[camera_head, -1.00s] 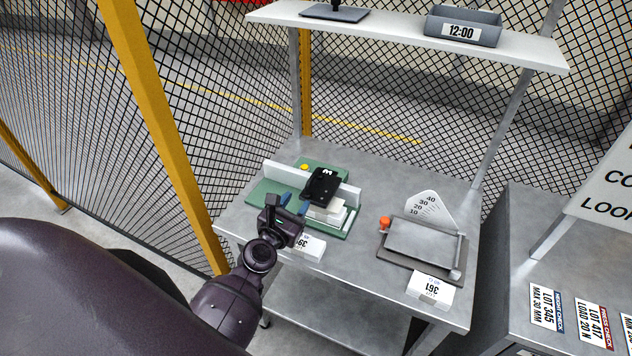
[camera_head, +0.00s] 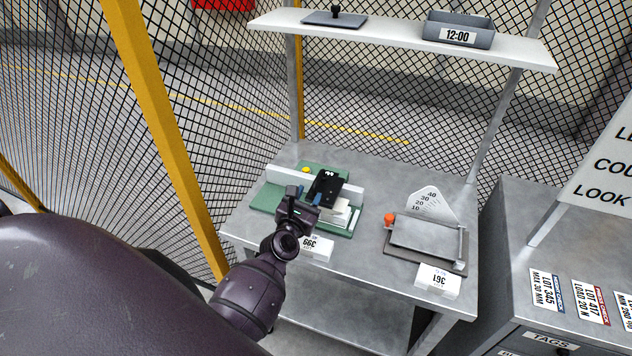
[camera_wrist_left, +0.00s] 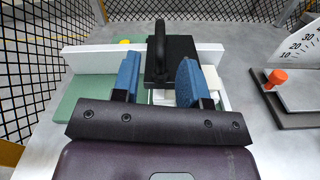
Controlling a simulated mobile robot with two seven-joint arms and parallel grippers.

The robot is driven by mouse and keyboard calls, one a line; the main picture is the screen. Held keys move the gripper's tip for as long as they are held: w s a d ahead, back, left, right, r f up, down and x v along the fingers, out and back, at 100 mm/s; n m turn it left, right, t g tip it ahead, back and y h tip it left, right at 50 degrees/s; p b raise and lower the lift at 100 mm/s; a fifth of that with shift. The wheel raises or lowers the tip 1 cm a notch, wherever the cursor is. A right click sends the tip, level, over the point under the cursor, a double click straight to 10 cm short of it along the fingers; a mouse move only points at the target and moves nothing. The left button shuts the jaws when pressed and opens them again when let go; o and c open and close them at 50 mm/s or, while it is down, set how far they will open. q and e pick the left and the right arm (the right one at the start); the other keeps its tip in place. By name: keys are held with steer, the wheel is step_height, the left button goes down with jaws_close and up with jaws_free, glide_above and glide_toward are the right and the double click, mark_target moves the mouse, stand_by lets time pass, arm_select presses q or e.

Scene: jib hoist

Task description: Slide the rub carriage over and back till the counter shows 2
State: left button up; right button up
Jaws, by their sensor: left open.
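The rub tester has a green base (camera_head: 263,206) on the bench, with a pale rail along it. Its black rub carriage (camera_head: 325,187) sits to the right of the rail's middle, beside white blocks; the small marks on its top are too small to read. In the left wrist view the carriage (camera_wrist_left: 182,55) carries an upright black handle (camera_wrist_left: 159,45). My left gripper (camera_head: 303,194) is open just in front of the carriage. In the wrist view its blue fingers stand either side of the handle's line, and I cannot tell whether they reach it. My right gripper is out of view.
A grey device with an orange knob (camera_head: 390,218) and a dial plate stands to the right. White number cards (camera_head: 437,279) lie along the bench front. A shelf (camera_head: 400,43) with a clock box is above. Mesh fencing and a yellow post (camera_head: 160,130) stand at left.

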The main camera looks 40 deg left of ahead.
mark_target(313, 186)
arm_select(q)
steer(key=shift+x, duration=2.95)
steer(key=shift+c, duration=0.4)
jaws_close()
